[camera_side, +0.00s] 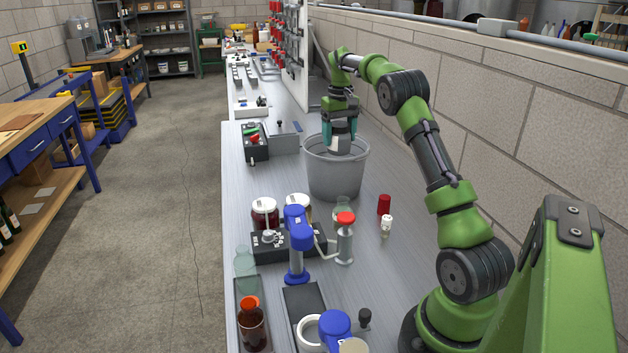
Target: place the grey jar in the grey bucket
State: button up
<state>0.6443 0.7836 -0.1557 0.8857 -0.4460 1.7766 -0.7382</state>
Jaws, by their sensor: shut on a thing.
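The grey bucket (336,182) stands upright on the long workbench, right of its middle. My gripper (340,140) points down over the bucket's mouth, its fingertips at about the level of the rim in the picture. It is shut on the grey jar (341,147), which is small and partly covered by the fingers. The jar appears within the bucket's opening. I cannot tell whether it touches the bucket's floor or wall, as the near wall hides the inside.
In front are lidded jars (265,214), a blue-topped device (297,243), a red cylinder (384,204) and a brown bottle (252,325). A block wall (520,130) runs along the right.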

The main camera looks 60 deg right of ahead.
aim_at(339, 146)
jog(key=f, duration=0.1)
jog(key=d+f+m, duration=0.1)
jog(key=f, duration=0.1)
jog(key=d+f+m, duration=0.1)
jog(key=shift+w+f, duration=0.3)
jog(key=shift+w, duration=0.1)
jog(key=shift+d+f, duration=0.1)
jog(key=shift+f, duration=5.1)
jog(key=o, duration=1.3)
jog(key=shift+f, duration=0.2)
jog(key=shift+o, duration=0.2)
